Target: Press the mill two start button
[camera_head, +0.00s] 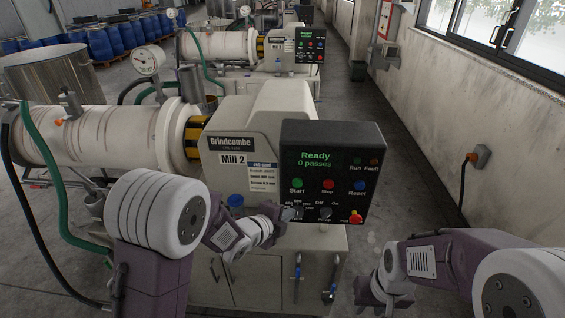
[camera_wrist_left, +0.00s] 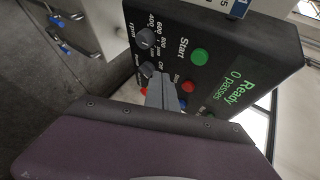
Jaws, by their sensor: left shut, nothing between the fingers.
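The Mill 2 control panel (camera_head: 332,150) is a dark box whose screen reads "Ready, 0 passes". Its green Start button (camera_head: 297,183) sits at the left of the button row and also shows in the left wrist view (camera_wrist_left: 199,56). The red Stop button (camera_head: 329,184) and blue Reset button (camera_head: 360,186) are to its right. My left gripper (camera_head: 272,212) is shut and empty, below and left of Start, near the lower knobs. In the left wrist view its fingers (camera_wrist_left: 161,91) partly cover the panel, apart from Start. My right gripper (camera_head: 374,290) is low at the right; its fingers are unclear.
A selector knob (camera_head: 325,213) and a red emergency stop (camera_head: 355,217) sit on the panel's lower edge. The Mill 2 housing (camera_head: 239,125) stands left of the panel. A similar mill panel (camera_head: 310,45) is behind. Floor right of the panel is clear up to the wall.

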